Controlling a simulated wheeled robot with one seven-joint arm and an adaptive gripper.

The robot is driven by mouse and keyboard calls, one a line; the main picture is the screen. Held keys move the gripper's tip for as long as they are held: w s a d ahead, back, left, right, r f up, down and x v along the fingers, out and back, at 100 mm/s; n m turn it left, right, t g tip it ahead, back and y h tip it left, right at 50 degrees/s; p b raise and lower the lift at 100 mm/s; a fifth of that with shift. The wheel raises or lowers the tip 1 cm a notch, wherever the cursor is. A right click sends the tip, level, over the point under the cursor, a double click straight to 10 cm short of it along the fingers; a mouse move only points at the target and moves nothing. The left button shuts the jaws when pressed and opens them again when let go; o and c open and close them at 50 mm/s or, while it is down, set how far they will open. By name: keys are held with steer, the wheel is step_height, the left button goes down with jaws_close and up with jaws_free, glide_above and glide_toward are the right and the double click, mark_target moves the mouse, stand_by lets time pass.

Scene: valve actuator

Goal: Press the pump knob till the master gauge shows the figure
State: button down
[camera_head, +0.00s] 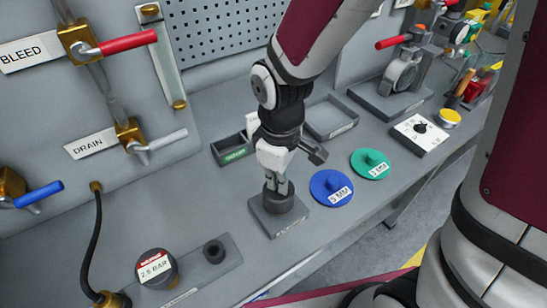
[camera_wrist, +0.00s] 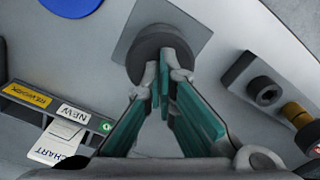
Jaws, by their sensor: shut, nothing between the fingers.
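A dark round knob (camera_head: 285,203) stands on a square grey plate (camera_head: 268,222) at the bench front. I take it for the pump knob; it also shows in the wrist view (camera_wrist: 150,42). My gripper (camera_head: 279,190) points down over it with fingers shut and empty. In the wrist view the fingertips (camera_wrist: 165,85) overlap the knob's edge; I cannot tell whether they touch or press it. A round dark-rimmed dial (camera_head: 155,268) at the lower left bears a red-topped label reading "2.5 BAR", seemingly the master gauge. I see no needle on it.
A blue disc (camera_head: 331,188) and a green disc (camera_head: 371,164) lie right of the plate. A small box (camera_head: 232,150) and an empty grey tray (camera_head: 331,118) stand behind. Levers marked BLEED (camera_head: 125,43) and DRAIN (camera_head: 160,139) stick out at left.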

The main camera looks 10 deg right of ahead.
steer(key=shift+f, duration=0.4)
steer(key=shift+r+p, duration=2.4)
steer(key=shift+r, duration=1.1)
steer(key=shift+f, duration=0.35)
steer(key=shift+f+b, duration=0.35)
